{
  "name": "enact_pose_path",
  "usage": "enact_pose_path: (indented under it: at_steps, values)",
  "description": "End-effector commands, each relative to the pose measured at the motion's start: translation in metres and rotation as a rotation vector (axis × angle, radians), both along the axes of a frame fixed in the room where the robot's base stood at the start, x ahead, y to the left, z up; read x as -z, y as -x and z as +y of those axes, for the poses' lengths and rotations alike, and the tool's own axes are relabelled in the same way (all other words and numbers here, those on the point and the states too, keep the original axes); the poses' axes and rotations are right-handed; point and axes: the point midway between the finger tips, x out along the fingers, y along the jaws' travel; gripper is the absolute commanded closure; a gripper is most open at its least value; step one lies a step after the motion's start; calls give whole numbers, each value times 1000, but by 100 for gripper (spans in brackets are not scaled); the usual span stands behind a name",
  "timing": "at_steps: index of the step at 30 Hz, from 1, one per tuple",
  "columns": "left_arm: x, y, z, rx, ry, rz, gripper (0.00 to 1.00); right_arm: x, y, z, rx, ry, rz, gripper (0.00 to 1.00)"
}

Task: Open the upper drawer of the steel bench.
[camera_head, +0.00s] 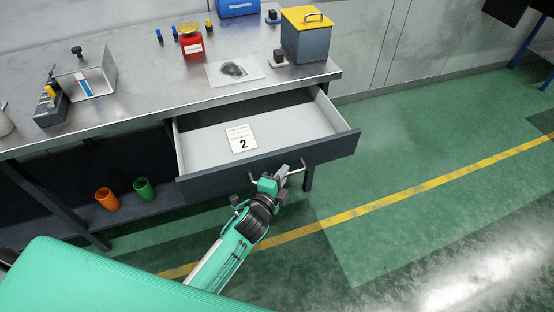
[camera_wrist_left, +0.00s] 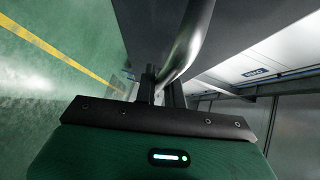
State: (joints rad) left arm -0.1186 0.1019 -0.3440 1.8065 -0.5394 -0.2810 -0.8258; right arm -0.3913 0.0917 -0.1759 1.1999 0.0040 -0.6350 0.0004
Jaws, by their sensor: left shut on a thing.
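The upper drawer (camera_head: 330,149) of the steel bench (camera_head: 130,107) stands well open in the head view. It is grey inside and holds a white card (camera_head: 241,138) marked 2. The drawer has a bar handle (camera_head: 296,170) on its dark front. My left gripper (camera_head: 283,174) is at this handle and shut on it. In the left wrist view the metal handle bar (camera_wrist_left: 190,40) runs up from between the fingers of the gripper (camera_wrist_left: 160,90). My right gripper is not in view.
On the bench top stand a grey box with a yellow lid (camera_head: 305,40), a red scale (camera_head: 191,45) and a silver box (camera_head: 88,75). An orange cup (camera_head: 107,199) and a green cup (camera_head: 144,189) stand on the lower shelf. Green floor to the right is clear.

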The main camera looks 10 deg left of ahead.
Motion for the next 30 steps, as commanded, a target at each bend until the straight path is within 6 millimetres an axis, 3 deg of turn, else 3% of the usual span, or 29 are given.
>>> enact_pose_path:
  at_steps: [3,10,27,28,30]
  values:
    - [1,21,-13,-1,4,4,100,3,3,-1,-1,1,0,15]
    - [1,46,-30,-1,2,4,100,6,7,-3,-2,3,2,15]
    - [1,55,-37,0,0,1,100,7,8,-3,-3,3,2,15]
    - [1,55,-37,0,0,1,87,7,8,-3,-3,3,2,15]
    - [1,55,-37,0,0,1,74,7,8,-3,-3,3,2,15]
